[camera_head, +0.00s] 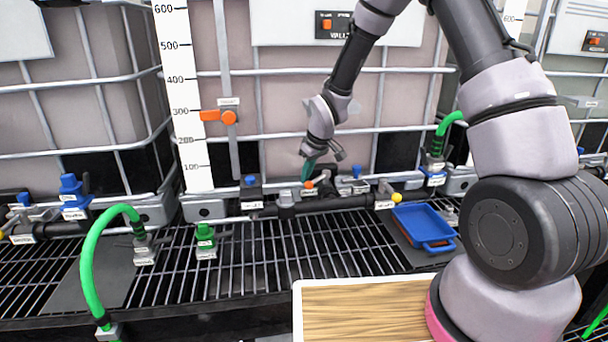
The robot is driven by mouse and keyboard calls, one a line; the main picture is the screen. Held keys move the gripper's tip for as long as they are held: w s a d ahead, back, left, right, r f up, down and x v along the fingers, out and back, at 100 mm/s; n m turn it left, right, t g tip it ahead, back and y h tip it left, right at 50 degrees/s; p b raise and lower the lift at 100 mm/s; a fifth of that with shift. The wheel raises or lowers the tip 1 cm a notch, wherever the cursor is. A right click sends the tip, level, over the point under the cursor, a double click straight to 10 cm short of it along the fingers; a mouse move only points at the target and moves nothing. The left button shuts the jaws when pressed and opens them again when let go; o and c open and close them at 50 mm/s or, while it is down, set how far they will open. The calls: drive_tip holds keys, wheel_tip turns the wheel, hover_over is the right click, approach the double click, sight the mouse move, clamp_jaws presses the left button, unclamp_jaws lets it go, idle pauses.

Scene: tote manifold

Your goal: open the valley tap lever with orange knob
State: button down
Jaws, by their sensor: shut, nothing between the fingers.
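A sign (335,25) that appears to read VALLEY hangs on the middle tank and carries an orange mark. Below it, a small orange knob (309,184) shows at the tap on the dark pipe (340,204). My gripper (309,172) reaches down from above, its tip just over the orange knob. Its jaws are shut with nothing seen between them. A dark teal piece shows at its lower end; I cannot tell whether it is a fingertip or part of the tap. The lever is mostly hidden, and contact with the knob cannot be told.
An orange handle (219,116) sits beside the white scale (178,90). Yellow knobs (396,198) and blue fittings (70,190) line the manifold. A green hose (92,262) arches at left. A blue tray (424,225) and wooden board (365,308) lie nearer. The grating's front middle is clear.

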sight(319, 179)
drive_tip(key=d+n, duration=0.1)
drive_tip(key=s+d+n, duration=0.1)
drive_tip(key=shift+s+n+g+y, duration=0.25)
drive_tip(key=shift+n+g+y, duration=0.15)
drive_tip(key=d+n, duration=0.1)
drive_tip(key=s+n, duration=0.1)
drive_tip(key=shift+d+n+g, duration=0.3)
drive_tip(key=shift+d+g, duration=0.1)
drive_tip(key=shift+s+d+n+g+y, duration=0.2)
drive_tip(key=shift+d+n, duration=0.25)
drive_tip(key=shift+n, duration=0.15)
drive_tip(key=shift+s+d+n+g+y, duration=0.1)
drive_tip(key=shift+d+n+g, duration=0.1)
drive_tip(key=shift+d+n, duration=0.35)
drive_tip(key=shift+s+d, duration=0.1)
drive_tip(key=shift+d, duration=0.25)
drive_tip(key=shift+r, duration=0.1)
